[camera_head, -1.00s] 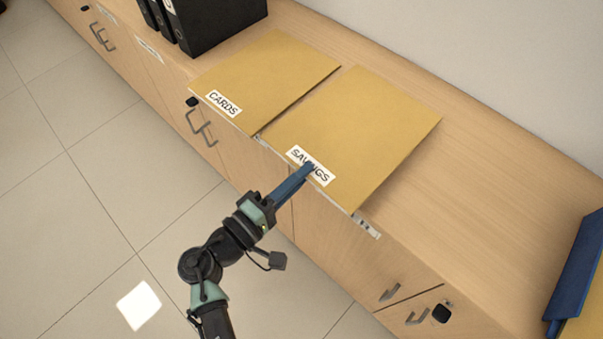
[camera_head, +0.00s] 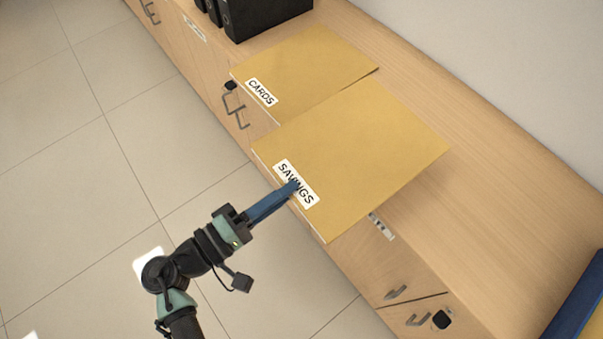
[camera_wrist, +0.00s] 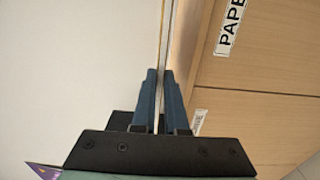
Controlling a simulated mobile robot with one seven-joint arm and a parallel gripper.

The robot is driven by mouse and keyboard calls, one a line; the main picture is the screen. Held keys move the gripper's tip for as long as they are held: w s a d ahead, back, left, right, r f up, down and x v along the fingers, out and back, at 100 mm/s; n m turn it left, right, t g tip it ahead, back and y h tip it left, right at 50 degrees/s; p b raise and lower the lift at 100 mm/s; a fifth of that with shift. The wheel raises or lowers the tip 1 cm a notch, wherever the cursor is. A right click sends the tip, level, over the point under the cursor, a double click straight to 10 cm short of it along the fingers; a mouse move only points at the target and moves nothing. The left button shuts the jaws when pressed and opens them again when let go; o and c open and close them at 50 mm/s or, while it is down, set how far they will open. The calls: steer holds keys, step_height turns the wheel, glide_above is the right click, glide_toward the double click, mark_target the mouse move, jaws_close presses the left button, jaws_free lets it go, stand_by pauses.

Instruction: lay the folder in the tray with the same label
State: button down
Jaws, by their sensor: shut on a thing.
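My gripper (camera_head: 292,188) is shut on the front edge of the yellow folder marked SAVINGS (camera_head: 360,140), beside its white label. The folder looks raised a little above the counter, its front edge out past the counter's edge, and it hides part of the folder marked CARDS (camera_head: 310,65). In the wrist view my blue fingers (camera_wrist: 160,78) pinch the folder, which shows there as a thin edge (camera_wrist: 166,35). A blue tray (camera_head: 578,298) is cut off at the lower right, with a bit of yellow in it; its label is out of view.
The wooden counter (camera_head: 480,190) is bare between the SAVINGS folder and the blue tray. Black binders (camera_head: 260,15) stand at the back left. Cabinet fronts with handles (camera_head: 235,108) lie below the counter edge. A white wall (camera_head: 520,60) runs behind.

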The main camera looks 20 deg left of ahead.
steer(key=s, duration=0.1)
steer(key=s+a+r, duration=0.1)
steer(key=s+a+p, duration=0.1)
steer(key=shift+s+r, duration=0.25)
steer(key=shift+s, duration=0.1)
